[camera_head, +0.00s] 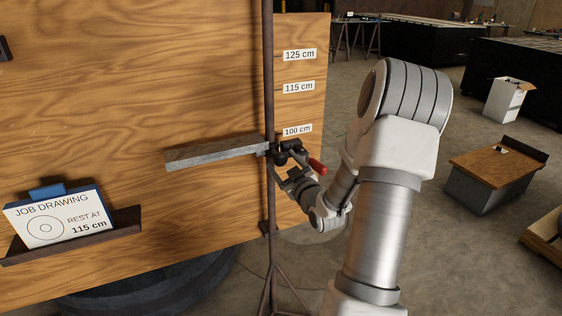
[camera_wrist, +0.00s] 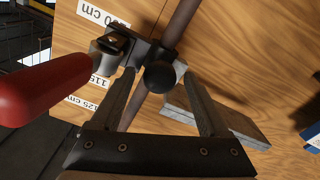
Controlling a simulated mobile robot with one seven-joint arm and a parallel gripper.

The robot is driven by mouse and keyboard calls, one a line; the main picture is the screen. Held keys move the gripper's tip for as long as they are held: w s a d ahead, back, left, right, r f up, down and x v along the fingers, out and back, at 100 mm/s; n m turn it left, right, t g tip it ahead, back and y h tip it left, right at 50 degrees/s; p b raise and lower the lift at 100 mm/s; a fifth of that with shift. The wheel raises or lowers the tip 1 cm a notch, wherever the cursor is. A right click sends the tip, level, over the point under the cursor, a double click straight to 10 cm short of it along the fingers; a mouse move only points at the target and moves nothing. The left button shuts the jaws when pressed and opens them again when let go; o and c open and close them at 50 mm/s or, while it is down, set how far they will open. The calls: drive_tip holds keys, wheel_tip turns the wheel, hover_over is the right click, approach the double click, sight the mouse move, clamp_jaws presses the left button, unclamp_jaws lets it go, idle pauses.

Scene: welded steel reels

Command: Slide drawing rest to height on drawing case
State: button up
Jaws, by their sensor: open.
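The drawing rest is a grey bar (camera_head: 215,152) reaching left from a clamp (camera_head: 284,150) on a dark upright post (camera_head: 268,80), just below the 100 cm label. It also shows in the wrist view (camera_wrist: 243,127). The tall wooden panel of the drawing case (camera_head: 130,100) stands behind. A red lever (camera_head: 317,166) sticks out from the clamp and fills the left of the wrist view (camera_wrist: 45,90). My gripper (camera_head: 286,168) is at the clamp. In the wrist view its open fingers (camera_wrist: 163,85) stand either side of a black knob (camera_wrist: 160,77); contact is unclear.
Labels mark 125 cm (camera_head: 299,55), 115 cm (camera_head: 298,87) and 100 cm (camera_head: 297,130). A job drawing card (camera_head: 60,215) reading "REST AT 115 cm" sits on a dark ledge (camera_head: 125,222). The post stands on splayed legs. Floor is free at right before a wood-topped box (camera_head: 495,165).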

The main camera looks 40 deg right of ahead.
drive_tip(key=shift+x, duration=0.9)
drive_tip(key=shift+s, duration=0.1)
drive_tip(key=shift+c, duration=0.3)
clamp_jaws()
idle(0.5)
